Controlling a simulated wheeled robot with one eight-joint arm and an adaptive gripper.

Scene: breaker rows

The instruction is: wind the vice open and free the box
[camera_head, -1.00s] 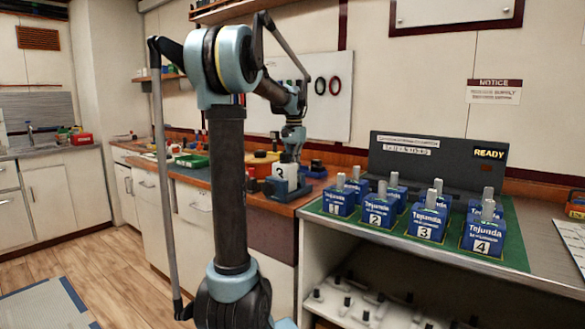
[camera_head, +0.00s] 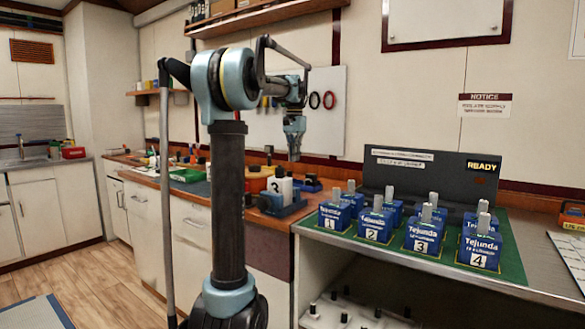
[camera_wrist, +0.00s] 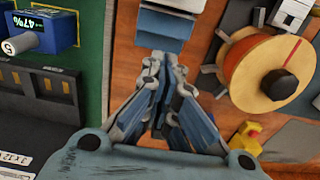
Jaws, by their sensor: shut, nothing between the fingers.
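A white box marked 3 (camera_head: 281,188) stands upright in a small blue vice (camera_head: 284,207) on the wooden bench. The vice's screw handle cannot be made out clearly. My gripper (camera_head: 294,152) is above the box, pointing down, apart from it, shut and empty. In the wrist view my gripper's fingers (camera_wrist: 164,70) are together, just below a pale and blue block at the top edge, which seems to be part of the vice and box. Whether the vice jaws press on the box cannot be told.
Several numbered blue Tejunda breakers (camera_head: 420,235) stand on a green mat right of the vice, before a dark panel reading READY (camera_head: 483,166). A round orange drum with a black knob (camera_wrist: 278,84) stands close on the bench. A green tray (camera_head: 187,175) lies farther left.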

